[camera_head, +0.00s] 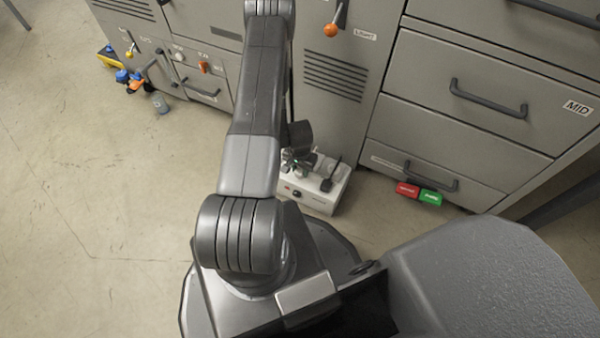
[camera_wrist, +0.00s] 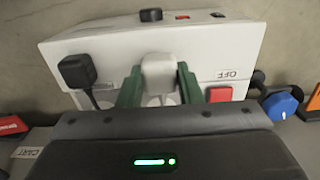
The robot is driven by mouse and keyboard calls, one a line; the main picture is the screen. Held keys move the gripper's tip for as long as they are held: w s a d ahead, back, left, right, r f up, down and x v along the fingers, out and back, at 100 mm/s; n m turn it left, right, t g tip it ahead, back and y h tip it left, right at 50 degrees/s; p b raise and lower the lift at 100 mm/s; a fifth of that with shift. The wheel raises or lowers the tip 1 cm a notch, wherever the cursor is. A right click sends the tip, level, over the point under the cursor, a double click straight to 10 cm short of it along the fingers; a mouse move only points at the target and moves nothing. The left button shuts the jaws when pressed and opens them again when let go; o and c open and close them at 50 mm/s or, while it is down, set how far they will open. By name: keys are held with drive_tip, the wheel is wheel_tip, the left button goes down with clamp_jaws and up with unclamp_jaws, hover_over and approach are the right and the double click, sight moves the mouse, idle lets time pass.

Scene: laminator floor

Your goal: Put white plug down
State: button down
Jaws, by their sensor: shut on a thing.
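The white plug (camera_wrist: 158,72) is between the two green fingers of my gripper (camera_wrist: 160,92) in the wrist view. My gripper is shut on it. The plug is over the near part of a white box (camera_wrist: 105,45); I cannot tell whether it touches the box or is seated in it. In the head view my gripper (camera_head: 302,160) is low over the same white box (camera_head: 322,200), which stands on the floor. The white plug cannot be made out there.
A black plug (camera_wrist: 77,70) with a cord and a red switch (camera_wrist: 220,94) are on the box. Grey cabinets (camera_head: 455,100) stand behind it. A red block (camera_head: 407,189) and green block (camera_head: 430,197) lie right. Several small objects (camera_head: 130,80) lie far left; the left floor is clear.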

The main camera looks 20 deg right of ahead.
sight(300, 169)
drive_tip(key=shift+f, duration=0.5)
drive_tip(key=shift+f+b, duration=0.4)
drive_tip(key=shift+f, duration=0.2)
drive_tip(key=c, duration=1)
unclamp_jaws()
wheel_tip(300, 169, up, 13)
drive_tip(key=p, duration=0.8)
drive_tip(key=shift+r+p, duration=0.1)
drive_tip(key=shift+p, duration=0.3)
